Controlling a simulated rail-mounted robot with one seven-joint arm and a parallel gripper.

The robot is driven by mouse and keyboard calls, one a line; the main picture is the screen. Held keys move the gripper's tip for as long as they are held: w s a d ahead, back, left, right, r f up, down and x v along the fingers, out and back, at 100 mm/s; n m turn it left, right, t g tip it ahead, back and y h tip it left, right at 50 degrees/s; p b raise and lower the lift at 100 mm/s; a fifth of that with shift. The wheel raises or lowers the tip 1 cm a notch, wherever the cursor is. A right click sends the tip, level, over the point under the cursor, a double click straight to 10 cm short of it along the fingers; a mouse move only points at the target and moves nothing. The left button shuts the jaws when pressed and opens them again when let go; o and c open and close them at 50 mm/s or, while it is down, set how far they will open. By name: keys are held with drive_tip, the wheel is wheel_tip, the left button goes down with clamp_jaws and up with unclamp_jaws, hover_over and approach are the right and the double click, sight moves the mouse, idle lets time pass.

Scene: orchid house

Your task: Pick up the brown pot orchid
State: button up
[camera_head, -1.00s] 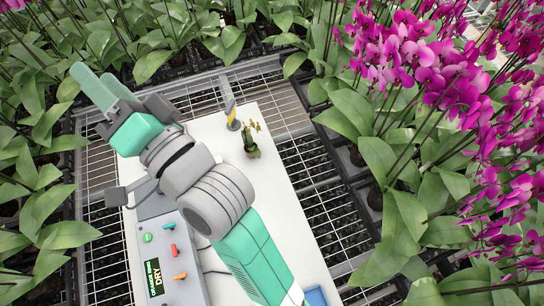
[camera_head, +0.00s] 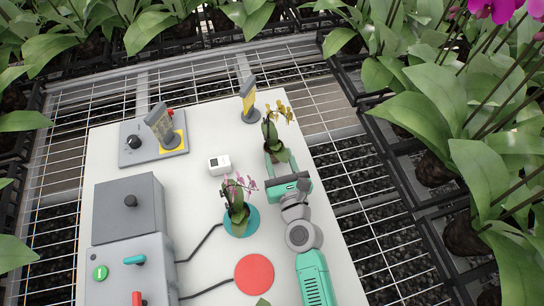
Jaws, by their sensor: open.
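A small orchid with yellow-brown flowers (camera_head: 272,130) stands at the right side of the white table. Its leaves are green, and its pot is mostly hidden by my gripper, so I cannot make out the pot's colour. My gripper (camera_head: 278,156) is open, with its green fingers reaching away toward the base of this orchid. The fingers appear to be on either side of it; I cannot tell whether they touch. A second orchid with pink flowers (camera_head: 239,206) stands on a teal disc (camera_head: 228,228), left of my gripper; its pot is hard to make out.
A red disc (camera_head: 254,273) lies in front. Grey control boxes (camera_head: 128,215) fill the left side. Wire mesh benches and large plants (camera_head: 468,170) surround the table (camera_head: 213,112).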

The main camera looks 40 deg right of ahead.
sight(275, 145)
drive_tip(key=x, duration=0.5)
drive_tip(key=shift+b, duration=0.3)
clamp_jaws()
